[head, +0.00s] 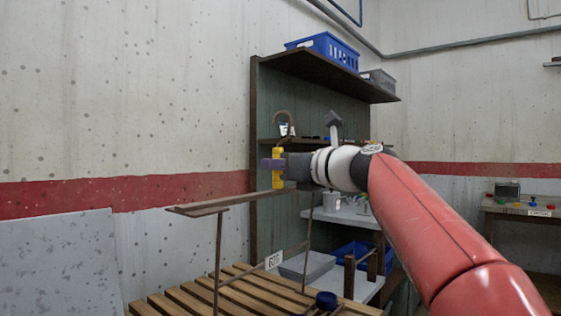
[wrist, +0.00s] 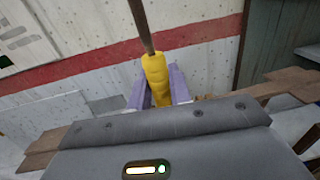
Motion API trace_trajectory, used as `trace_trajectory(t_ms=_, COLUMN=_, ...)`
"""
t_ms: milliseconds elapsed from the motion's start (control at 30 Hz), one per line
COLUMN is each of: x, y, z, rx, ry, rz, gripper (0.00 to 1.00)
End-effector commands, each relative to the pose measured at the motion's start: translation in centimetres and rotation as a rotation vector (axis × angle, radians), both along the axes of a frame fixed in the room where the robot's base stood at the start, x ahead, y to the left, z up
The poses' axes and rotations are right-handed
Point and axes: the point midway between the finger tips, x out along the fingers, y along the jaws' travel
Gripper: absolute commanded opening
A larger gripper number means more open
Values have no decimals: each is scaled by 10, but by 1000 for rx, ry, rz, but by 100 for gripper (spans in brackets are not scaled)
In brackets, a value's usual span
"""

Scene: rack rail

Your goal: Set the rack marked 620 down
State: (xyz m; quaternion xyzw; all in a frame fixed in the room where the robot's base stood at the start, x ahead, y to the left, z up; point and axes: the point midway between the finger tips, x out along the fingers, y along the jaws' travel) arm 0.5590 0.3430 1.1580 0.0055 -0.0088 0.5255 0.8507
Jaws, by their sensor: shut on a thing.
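The rack marked 620 (head: 218,255) is a brown frame with a narrow top and thin legs. My gripper (head: 273,165) is shut on a yellow grip (head: 278,181), above the rack's top. In the wrist view, the purple fingers (wrist: 161,90) flank the yellow grip (wrist: 157,75), and a brown rod (wrist: 140,22) runs from it. How the grip joins the rack is not clear. The rack stands over a slatted wooden surface (head: 165,304); whether its feet touch is hidden.
A shelf unit (head: 254,130) stands behind, with a blue basket (head: 325,47) on top. A grey tray (head: 306,265) and a blue bin (head: 352,250) sit lower, behind the rack. A dark blue round object (head: 326,300) is at the front. A side table (head: 525,212) is at right.

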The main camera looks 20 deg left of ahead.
Motion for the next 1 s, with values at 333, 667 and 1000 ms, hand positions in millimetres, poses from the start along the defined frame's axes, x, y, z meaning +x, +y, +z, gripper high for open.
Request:
trace_trajectory(t_ms=333, x=-1, y=0, z=1, rx=2, ry=-2, rz=0, gripper=0)
trace_trajectory(t_ms=667, x=-1, y=0, z=-3, rx=3, ry=-1, rz=0, gripper=0)
trace_trajectory(t_ms=1000, x=0, y=0, z=-4, rx=1, ry=0, rz=0, gripper=45)
